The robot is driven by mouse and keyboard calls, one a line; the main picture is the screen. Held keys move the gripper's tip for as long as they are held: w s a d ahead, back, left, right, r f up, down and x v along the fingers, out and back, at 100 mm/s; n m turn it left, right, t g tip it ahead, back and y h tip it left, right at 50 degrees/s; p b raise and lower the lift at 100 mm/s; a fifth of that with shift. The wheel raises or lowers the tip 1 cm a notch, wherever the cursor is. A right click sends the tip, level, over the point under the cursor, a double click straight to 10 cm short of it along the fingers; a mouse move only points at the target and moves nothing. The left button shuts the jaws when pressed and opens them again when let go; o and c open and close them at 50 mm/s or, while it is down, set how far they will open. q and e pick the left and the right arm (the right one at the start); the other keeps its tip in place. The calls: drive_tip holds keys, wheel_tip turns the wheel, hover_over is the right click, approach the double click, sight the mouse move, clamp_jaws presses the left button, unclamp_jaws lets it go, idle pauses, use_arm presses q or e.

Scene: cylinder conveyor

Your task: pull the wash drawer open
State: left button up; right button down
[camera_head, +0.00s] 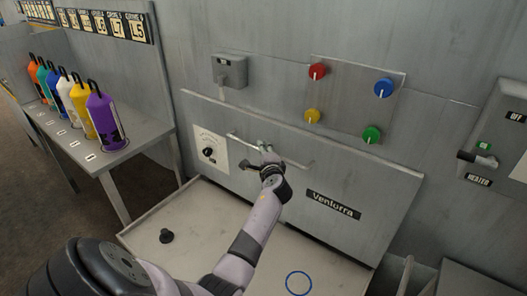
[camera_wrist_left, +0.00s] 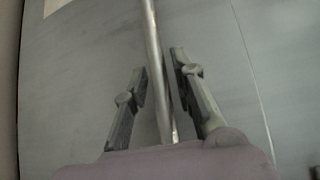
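A grey front panel (camera_head: 258,183) carries a Ventorra label (camera_head: 333,204) and a long metal handle bar (camera_head: 299,168). The bar also shows in the left wrist view (camera_wrist_left: 153,50), running between the fingers. My left gripper (camera_head: 269,155) is at the middle of the bar. In the left wrist view its two fingers (camera_wrist_left: 158,72) stand apart on either side of the bar, with small gaps visible; contact cannot be made out. The panel looks flush with the machine, though its top edge is hard to judge. My right gripper is not in view.
Several coloured bottles stand on a side bench (camera_head: 144,132) at left. Coloured knobs sit on a plate (camera_head: 345,94); a heater switch (camera_head: 478,158) is at right.

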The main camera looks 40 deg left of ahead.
use_arm(q)
clamp_jaws()
drive_tip(key=shift+s+f, duration=0.1)
drive_tip(key=shift+f, duration=0.05)
idle(0.5)
